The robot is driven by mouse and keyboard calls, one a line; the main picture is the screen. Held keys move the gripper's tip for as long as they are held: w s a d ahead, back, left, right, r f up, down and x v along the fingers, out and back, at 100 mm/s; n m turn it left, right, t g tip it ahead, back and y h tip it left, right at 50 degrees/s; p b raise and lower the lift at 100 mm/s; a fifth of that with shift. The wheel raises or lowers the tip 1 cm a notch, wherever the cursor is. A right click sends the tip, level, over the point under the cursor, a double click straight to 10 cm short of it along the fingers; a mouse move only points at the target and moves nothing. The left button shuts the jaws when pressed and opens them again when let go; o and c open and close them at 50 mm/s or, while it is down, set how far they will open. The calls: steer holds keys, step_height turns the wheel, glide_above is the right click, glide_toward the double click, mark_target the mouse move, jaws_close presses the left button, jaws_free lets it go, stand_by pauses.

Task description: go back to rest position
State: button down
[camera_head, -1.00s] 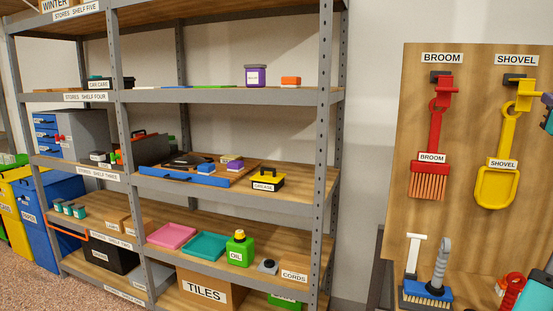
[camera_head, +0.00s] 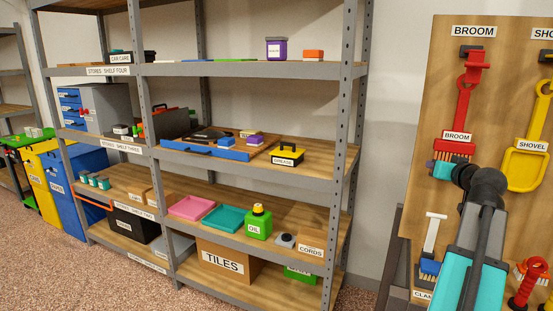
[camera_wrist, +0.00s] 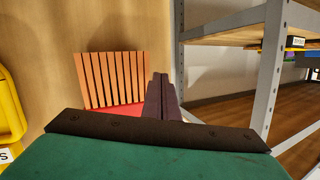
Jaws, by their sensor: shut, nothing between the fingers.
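My gripper (camera_wrist: 163,98) shows in the wrist view with its two dark fingers together and nothing between them. Behind the fingers is the red broom (camera_wrist: 112,80), its orange bristles pointing up in this view. The fingers cannot be made out there. Whether they touch the broom cannot be told.
A wooden tool board (camera_head: 437,50) also carries a yellow shovel (camera_head: 525,165) and smaller brushes below. A grey steel shelf rack (camera_head: 352,100) with bins and boxes stands to the left; its post (camera_wrist: 268,70) is close on the right in the wrist view. Speckled floor at lower left is clear.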

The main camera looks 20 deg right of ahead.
steer(key=w+a+f+n+g+y, duration=0.1)
steer(key=w+a+f+g+y, duration=0.15)
steer(key=w+a+f, duration=0.6)
steer(key=w+a+f+n+g+y, duration=0.1)
steer(key=w+a+f+y, duration=0.35)
steer(key=a+f, duration=0.75)
steer(key=w+a+f+n+g+y, duration=0.1)
steer(key=a+f+g, duration=0.2)
steer(key=a+f, duration=0.9)
steer(key=w+a+f+n+g, duration=0.2)
steer(key=a+f, duration=0.9)
steer(key=f, duration=0.1)
steer(key=s+a+f+n+g+h, duration=0.1)
steer(key=s+a+f+g, duration=0.2)
steer(key=s+a+f, duration=0.45)
steer(key=s+a+f+n+g, duration=0.2)
steer(key=s+a+f, duration=0.3)
steer(key=a+f, duration=0.45)
steer(key=s+f+g+p, duration=0.2)
steer(key=s+p, duration=0.1)
steer(key=s, duration=0.5)
steer(key=s+a+f+g+p, duration=0.1)
steer(key=s+p, duration=0.3)
steer(key=s, duration=0.5)
steer(key=s+f+g+p, duration=0.2)
steer(key=s+p, duration=0.2)
steer(key=s, duration=0.4)
steer(key=shift+s+a+f+g, duration=0.15)
steer(key=shift+f+g, duration=0.2)
steer(key=shift+f, duration=0.05)
